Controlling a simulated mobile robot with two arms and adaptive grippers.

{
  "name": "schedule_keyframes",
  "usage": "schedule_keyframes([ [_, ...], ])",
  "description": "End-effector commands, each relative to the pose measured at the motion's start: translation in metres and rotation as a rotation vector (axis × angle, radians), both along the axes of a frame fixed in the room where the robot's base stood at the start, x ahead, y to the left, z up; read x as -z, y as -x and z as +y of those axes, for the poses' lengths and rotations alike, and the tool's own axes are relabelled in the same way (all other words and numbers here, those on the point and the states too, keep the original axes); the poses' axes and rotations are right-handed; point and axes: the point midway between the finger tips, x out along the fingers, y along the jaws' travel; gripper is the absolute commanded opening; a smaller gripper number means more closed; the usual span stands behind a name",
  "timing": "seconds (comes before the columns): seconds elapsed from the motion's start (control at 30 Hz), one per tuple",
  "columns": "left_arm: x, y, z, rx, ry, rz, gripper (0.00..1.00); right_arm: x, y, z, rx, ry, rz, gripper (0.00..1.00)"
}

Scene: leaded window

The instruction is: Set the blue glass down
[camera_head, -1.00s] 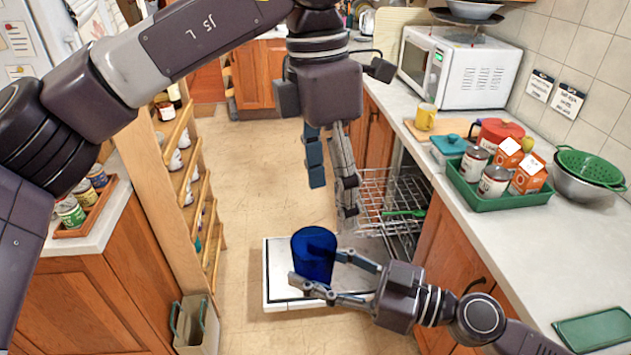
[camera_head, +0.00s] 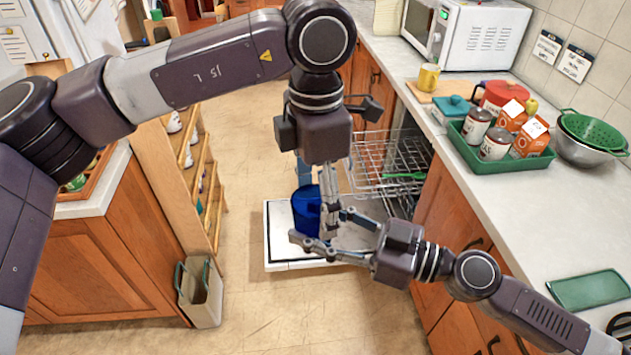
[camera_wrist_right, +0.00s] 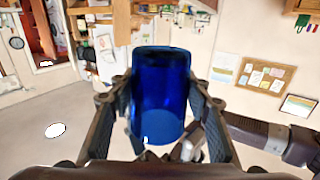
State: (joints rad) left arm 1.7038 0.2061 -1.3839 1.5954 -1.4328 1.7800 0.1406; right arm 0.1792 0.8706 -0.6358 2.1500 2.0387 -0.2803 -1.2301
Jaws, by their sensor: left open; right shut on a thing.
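The blue glass (camera_head: 304,208) is held over the open dishwasher door, partly hidden behind my left gripper's finger. My right gripper (camera_head: 320,228) comes in from the right, shut on the glass. In the right wrist view the glass (camera_wrist_right: 162,95) sits between the two fingers (camera_wrist_right: 160,110), which lie along its sides. My left gripper (camera_head: 317,192) points down from above, open. One finger passes in front of the glass and the other is behind it; I cannot tell whether they touch it.
The white-edged dishwasher door (camera_head: 284,255) lies open, with a wire rack (camera_head: 390,165) pulled out behind it. The counter (camera_head: 500,225) at the right carries a green tray (camera_head: 470,155) of cans and cartons, and a colander (camera_head: 590,135). A beige bin (camera_head: 205,295) stands on the floor left of the door.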

Motion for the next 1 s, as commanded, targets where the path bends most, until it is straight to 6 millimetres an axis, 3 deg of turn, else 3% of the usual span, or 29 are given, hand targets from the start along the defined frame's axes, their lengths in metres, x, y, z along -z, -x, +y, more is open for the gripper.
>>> schedule_keyframes([
  [0.33, 0.0042, -0.0002, 0.0002, -0.001, 0.000, 0.000, 0.70, -0.0008, 0.0000, 0.0001, 0.000, 0.000, -0.001, 0.09],
  [0.8, 0.0039, 0.0004, -0.0002, 0.001, 0.000, 0.001, 0.18, -0.0008, -0.0003, 0.0000, 0.001, 0.000, -0.001, 0.09],
  [0.83, 0.0035, 0.0003, -0.0003, 0.001, 0.001, 0.001, 0.17, -0.0008, -0.0003, 0.0000, 0.001, 0.000, -0.001, 0.47],
  [1.0, 0.0035, 0.0002, -0.0003, 0.001, 0.001, 0.001, 0.17, -0.0006, -0.0003, -0.0001, 0.001, -0.001, 0.000, 0.65],
])
